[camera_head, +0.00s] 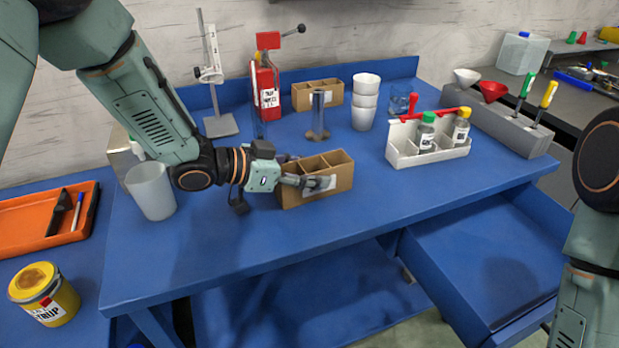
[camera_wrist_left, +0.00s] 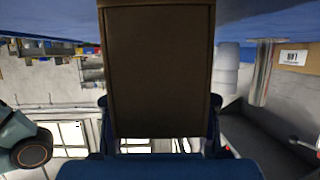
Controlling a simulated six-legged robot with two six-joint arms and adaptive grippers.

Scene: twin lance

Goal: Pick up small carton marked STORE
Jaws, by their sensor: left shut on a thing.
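A small brown divided carton (camera_head: 342,178) with a white label stands upright at the middle of the blue bench. The label is partly covered by a finger and I cannot read it. My left gripper (camera_head: 308,181) reaches in from the left and is shut on this carton, with one finger across its front face. In the left wrist view the carton (camera_wrist_left: 160,70) fills the middle between the fingers. I cannot tell whether its base touches the bench. A second brown carton (camera_head: 325,87) with a pale label stands at the back. My right gripper is out of view.
A white beaker (camera_head: 151,190) stands left of the carton. A metal cylinder (camera_head: 318,117) stands close behind it. A white caddy (camera_head: 440,154) with bottles is to the right, stacked white cups (camera_head: 365,100) behind. The bench front is clear; an open blue drawer (camera_head: 485,260) sticks out below.

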